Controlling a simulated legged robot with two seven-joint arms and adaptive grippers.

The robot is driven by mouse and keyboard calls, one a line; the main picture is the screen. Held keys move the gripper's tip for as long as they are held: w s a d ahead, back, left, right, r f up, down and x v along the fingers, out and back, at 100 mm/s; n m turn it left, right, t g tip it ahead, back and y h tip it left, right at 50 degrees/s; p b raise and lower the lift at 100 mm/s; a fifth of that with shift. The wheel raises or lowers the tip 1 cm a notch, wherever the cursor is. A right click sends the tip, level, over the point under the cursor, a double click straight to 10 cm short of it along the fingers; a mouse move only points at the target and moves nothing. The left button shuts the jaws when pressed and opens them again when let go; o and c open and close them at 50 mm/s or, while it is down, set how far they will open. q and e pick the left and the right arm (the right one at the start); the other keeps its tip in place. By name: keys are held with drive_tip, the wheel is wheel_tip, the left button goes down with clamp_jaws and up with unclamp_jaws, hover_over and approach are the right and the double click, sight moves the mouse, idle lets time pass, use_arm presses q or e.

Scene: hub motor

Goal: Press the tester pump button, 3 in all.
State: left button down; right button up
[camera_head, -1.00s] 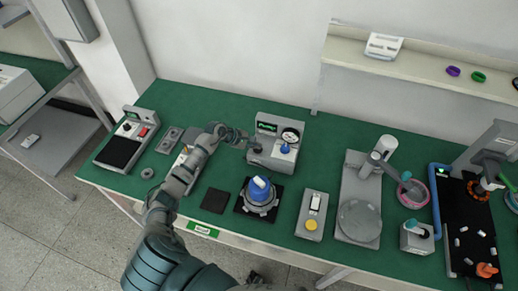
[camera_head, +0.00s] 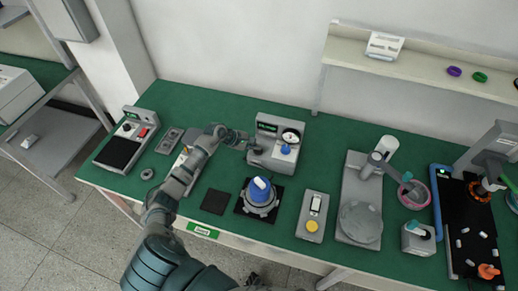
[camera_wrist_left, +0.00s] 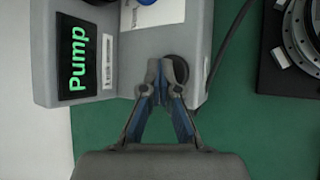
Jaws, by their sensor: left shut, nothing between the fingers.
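The tester pump is a grey box (camera_head: 268,155) with a dark display, a round gauge and a blue knob, at the back middle of the green bench. In the left wrist view its display (camera_wrist_left: 77,58) reads "Pump" in green. A round black button (camera_wrist_left: 178,68) sits on its grey face near the edge. My left gripper (camera_head: 245,143) is at the box's left side. In the left wrist view the gripper's (camera_wrist_left: 165,82) fingers are drawn together with nothing between them. Their tips overlap the lower left of the button; I cannot tell whether they touch it. My right gripper is not in view.
A blue-capped hub motor (camera_head: 260,192) on a black mat stands in front of the pump. A box with a yellow button (camera_head: 312,226) and a grey stand (camera_head: 355,185) are to the right. A dark cable (camera_wrist_left: 232,40) runs beside the pump.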

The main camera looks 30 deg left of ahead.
sight(258, 152)
use_arm(q)
drive_tip(key=shift+d+r, duration=0.2)
drive_tip(key=shift+r, duration=0.25)
drive_tip(key=shift+r+p, duration=0.2)
drive_tip(key=shift+p, duration=0.2)
drive_tip(key=shift+r, duration=0.3)
drive_tip(key=shift+r+p, duration=0.15)
drive_tip(key=shift+p, duration=0.2)
drive_tip(key=shift+d+r, duration=0.1)
drive_tip(key=shift+d, duration=0.1)
drive_tip(key=shift+d+r, duration=0.1)
drive_tip(key=shift+d, duration=0.2)
drive_tip(key=shift+r+p, duration=0.3)
drive_tip(key=shift+r, duration=0.3)
drive_tip(key=shift+a+r+p, duration=0.15)
drive_tip(key=shift+r+p, duration=0.25)
drive_tip(key=shift+r, duration=0.5)
drive_tip(key=shift+a+r+p, duration=0.2)
drive_tip(key=shift+r+p, duration=0.15)
drive_tip(key=shift+r, duration=0.35)
drive_tip(key=shift+d+r, duration=0.2)
drive_tip(key=shift+r, duration=0.05)
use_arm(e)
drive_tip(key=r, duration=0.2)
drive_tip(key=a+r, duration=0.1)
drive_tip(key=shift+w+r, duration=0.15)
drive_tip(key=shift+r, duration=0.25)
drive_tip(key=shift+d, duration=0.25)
